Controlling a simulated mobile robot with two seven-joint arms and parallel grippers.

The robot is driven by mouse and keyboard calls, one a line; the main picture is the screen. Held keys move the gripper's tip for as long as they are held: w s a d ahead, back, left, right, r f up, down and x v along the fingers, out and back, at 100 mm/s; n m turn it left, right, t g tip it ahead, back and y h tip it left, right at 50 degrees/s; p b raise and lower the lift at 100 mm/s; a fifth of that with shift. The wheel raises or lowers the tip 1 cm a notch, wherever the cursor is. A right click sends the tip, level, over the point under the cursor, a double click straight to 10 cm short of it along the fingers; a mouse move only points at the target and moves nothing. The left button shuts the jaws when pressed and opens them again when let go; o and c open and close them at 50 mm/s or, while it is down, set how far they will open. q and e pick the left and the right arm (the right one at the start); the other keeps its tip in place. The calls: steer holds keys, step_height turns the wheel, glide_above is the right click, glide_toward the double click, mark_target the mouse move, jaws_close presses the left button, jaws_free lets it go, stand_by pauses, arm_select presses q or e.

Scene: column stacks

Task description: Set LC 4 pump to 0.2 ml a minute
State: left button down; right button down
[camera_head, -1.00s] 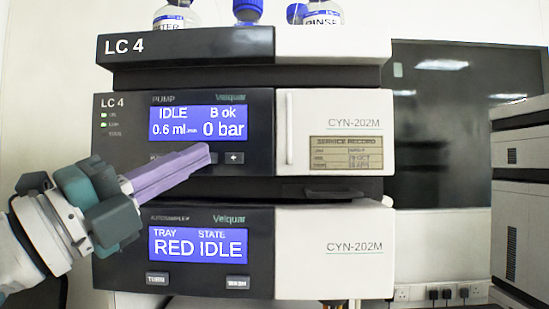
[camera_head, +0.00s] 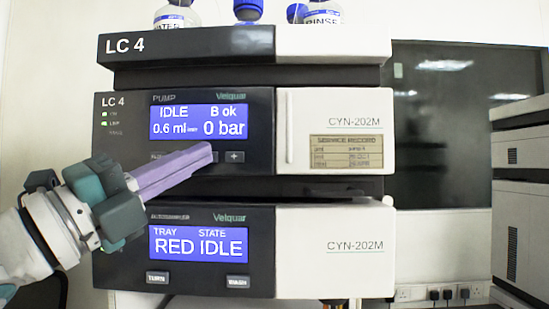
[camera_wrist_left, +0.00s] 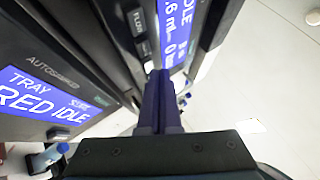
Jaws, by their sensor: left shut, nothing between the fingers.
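The LC 4 pump (camera_head: 262,131) is the upper unit of the stack. Its blue screen (camera_head: 198,121) reads IDLE, B ok, 0.6 ml/min and 0 bar. A plus button (camera_head: 235,157) shows below the screen; the button left of it is mostly hidden behind my fingers. My left gripper (camera_head: 209,152) is shut and empty, its purple fingertips in front of the button row, just left of the plus button. In the left wrist view the fingers (camera_wrist_left: 158,80) reach to the pump panel beside its screen (camera_wrist_left: 176,30). I cannot tell whether they touch. My right gripper is not in view.
The autosampler (camera_head: 262,250) below shows TRAY RED, STATE IDLE, with two buttons underneath. Bottles (camera_head: 176,15) stand on top of the stack. A dark window (camera_head: 440,120) and another instrument stack (camera_head: 521,200) are at the right.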

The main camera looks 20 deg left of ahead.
arm_select(q)
steer(key=shift+w+a, duration=0.1)
steer(key=shift+w, duration=0.3)
stand_by(0.5)
stand_by(0.3)
steer(key=shift+s+d, duration=0.2)
steer(key=shift+s, duration=0.6)
steer(key=s, duration=0.2)
steer(key=s+d+p, duration=0.1)
steer(key=s, duration=0.2)
steer(key=shift+d, duration=0.1)
stand_by(2.4)
